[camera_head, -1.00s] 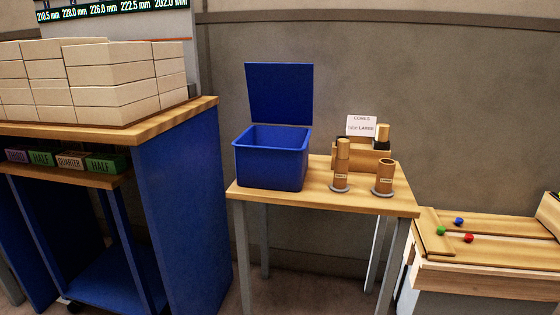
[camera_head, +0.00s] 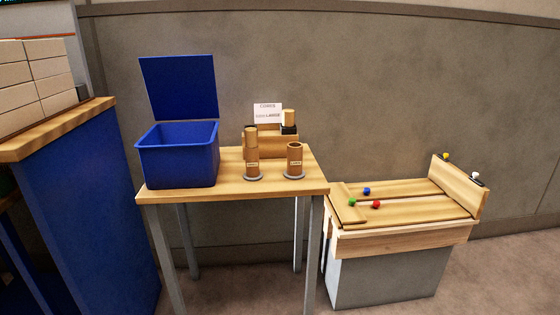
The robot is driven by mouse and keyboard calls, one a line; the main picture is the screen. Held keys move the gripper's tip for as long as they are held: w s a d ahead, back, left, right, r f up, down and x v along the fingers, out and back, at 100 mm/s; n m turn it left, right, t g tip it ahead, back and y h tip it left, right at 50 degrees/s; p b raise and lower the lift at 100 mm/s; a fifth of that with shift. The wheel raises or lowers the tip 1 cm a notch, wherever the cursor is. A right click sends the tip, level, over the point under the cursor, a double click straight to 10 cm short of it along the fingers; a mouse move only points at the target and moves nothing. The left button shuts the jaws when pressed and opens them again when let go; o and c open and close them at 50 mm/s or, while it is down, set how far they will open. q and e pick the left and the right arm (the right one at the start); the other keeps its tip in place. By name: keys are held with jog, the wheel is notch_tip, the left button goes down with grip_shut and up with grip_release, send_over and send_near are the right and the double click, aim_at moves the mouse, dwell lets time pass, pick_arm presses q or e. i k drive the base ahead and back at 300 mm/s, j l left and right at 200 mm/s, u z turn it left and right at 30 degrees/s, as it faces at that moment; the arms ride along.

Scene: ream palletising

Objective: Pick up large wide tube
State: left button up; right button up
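Two brown cardboard tubes stand upright on a small wooden table (camera_head: 240,188). The right one (camera_head: 295,160) is shorter and looks wider, with a small label, and stands on a grey round base. The left tube (camera_head: 251,152) is taller and slimmer, also labelled and on a grey round base (camera_head: 252,178). A further short tube (camera_head: 289,117) stands in a dark holder on the wooden box behind them. The white sign above reads "CORES" and seems to include "LARGE". Neither of my grippers is in view.
An open blue bin (camera_head: 180,160) with its lid raised stands on the table's left side. A blue workbench (camera_head: 85,190) with stacked pale reams (camera_head: 40,75) is at left. A low wooden unit (camera_head: 410,205) with coloured balls stands at right. Floor shows in front of it.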

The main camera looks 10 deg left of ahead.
aim_at(294, 170)
jog(key=i+j+z, duration=0.1)
jog(key=z, duration=0.35)
jog(key=i+j+z, duration=0.2)
jog(key=z, duration=0.3)
jog(key=i+j, duration=0.05)
jog(key=i, duration=0.05)
